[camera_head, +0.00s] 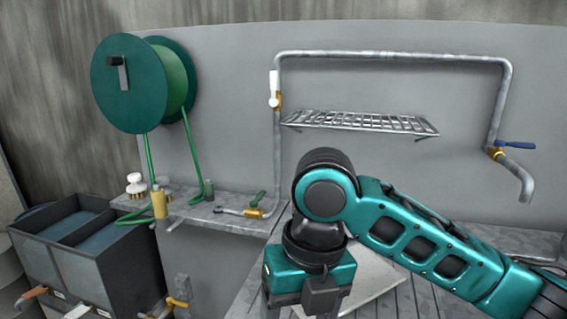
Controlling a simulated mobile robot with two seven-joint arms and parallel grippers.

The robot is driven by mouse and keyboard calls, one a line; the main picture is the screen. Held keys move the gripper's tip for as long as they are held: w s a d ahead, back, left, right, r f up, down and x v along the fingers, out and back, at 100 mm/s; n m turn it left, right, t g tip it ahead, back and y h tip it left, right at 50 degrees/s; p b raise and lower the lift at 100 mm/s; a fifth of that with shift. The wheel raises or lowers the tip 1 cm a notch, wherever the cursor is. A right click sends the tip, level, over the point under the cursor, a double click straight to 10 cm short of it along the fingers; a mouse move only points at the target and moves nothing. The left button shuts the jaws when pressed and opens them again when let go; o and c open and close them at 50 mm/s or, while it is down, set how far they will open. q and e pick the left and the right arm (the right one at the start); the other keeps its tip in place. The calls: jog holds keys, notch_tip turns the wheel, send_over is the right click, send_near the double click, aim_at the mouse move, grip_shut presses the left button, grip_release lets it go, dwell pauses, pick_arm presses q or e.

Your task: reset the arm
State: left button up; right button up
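My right arm (430,245) comes in from the lower right. It is teal with black joints, and it bends down at a black joint near the picture's middle. Its lower teal and black part (310,268) hangs in front of the grey worktop. No gripper fingers show on it, so I cannot see my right gripper. My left arm and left gripper are not in view.
A green hose reel (130,85) hangs on the grey wall at the left. A wire rack (360,122) and a bent pipe (400,56) are behind my arm. Dark bins (85,255) stand at lower left.

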jog(key=s+f+m+t+y, duration=0.1)
jog(key=s+f+m+y, duration=0.1)
jog(key=f+m, duration=0.55)
jog(key=s+f+m+t+y, duration=0.1)
jog(key=s+f+m+y, duration=0.2)
jog(key=m, duration=0.8)
jog(key=s+d+f+m+t+h, duration=0.1)
jog(key=s+d+f+m+h, duration=0.3)
jog(key=d+m, duration=0.55)
jog(key=s+d+f+m+h, duration=0.2)
jog(key=s+d+f+m, duration=0.45)
jog(key=d+m, duration=0.3)
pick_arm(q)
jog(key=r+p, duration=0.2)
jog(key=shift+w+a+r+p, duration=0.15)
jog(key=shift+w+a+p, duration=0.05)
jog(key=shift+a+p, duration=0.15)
pick_arm(e)
jog(key=w+a+f+t+y, duration=0.1)
jog(key=w+a+f+t, duration=0.2)
jog(key=w+f+t, duration=0.4)
jog(key=shift+w+n+t+y, duration=0.3)
jog(key=shift+w+n+t, duration=0.15)
jog(key=shift+w, duration=0.4)
jog(key=shift+c, duration=0.2)
